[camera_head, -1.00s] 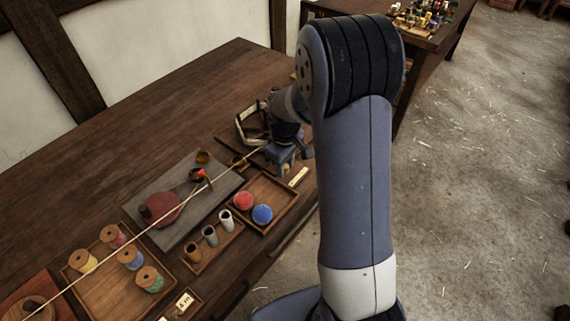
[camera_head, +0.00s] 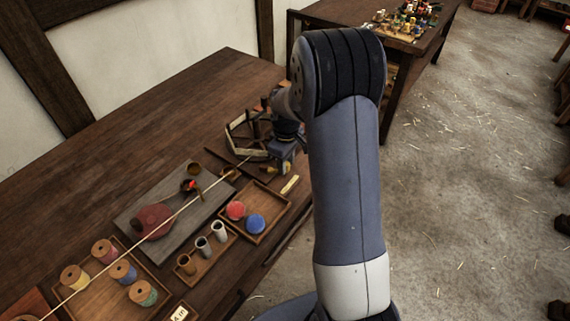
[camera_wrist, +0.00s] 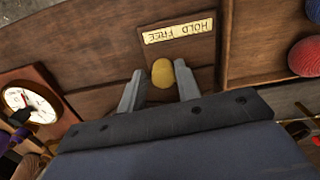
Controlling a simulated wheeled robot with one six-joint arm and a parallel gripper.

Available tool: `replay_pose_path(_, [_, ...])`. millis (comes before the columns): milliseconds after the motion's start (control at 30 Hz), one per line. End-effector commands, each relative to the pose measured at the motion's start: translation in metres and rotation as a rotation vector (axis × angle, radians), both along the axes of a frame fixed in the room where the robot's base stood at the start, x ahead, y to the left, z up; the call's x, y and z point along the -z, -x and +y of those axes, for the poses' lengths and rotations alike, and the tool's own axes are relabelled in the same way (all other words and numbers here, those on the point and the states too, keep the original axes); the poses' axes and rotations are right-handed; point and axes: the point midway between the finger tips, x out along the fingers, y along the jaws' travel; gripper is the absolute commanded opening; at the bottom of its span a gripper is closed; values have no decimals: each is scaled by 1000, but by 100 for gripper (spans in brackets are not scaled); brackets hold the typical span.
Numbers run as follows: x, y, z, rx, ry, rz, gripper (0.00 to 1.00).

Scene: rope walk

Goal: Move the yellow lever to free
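The yellow lever's rounded knob (camera_wrist: 163,73) shows in the wrist view, at the middle of a dark wooden board. A pale strip (camera_wrist: 179,31) with the words HOLD and FREE, upside down here, lies just beyond it. My gripper (camera_wrist: 160,88) is open, with one finger on each side of the knob and a visible gap to each. In the head view the pale strip (camera_head: 290,184) lies near the table's front edge, right below my wrist. There my wrist hides most of the lever and the fingers.
A tray (camera_head: 284,207) with a red ball (camera_head: 236,210) and a blue ball (camera_head: 255,224) lies close by. A white dial (camera_wrist: 30,102) stands at the left in the wrist view. A taut cord (camera_head: 152,236) crosses the table past a grey slab (camera_head: 128,217) and thread spools.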

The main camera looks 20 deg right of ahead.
Motion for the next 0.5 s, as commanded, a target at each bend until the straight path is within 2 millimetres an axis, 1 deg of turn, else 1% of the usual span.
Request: replay_pose_path(500, [0,-1,-1,0,0,0,32])
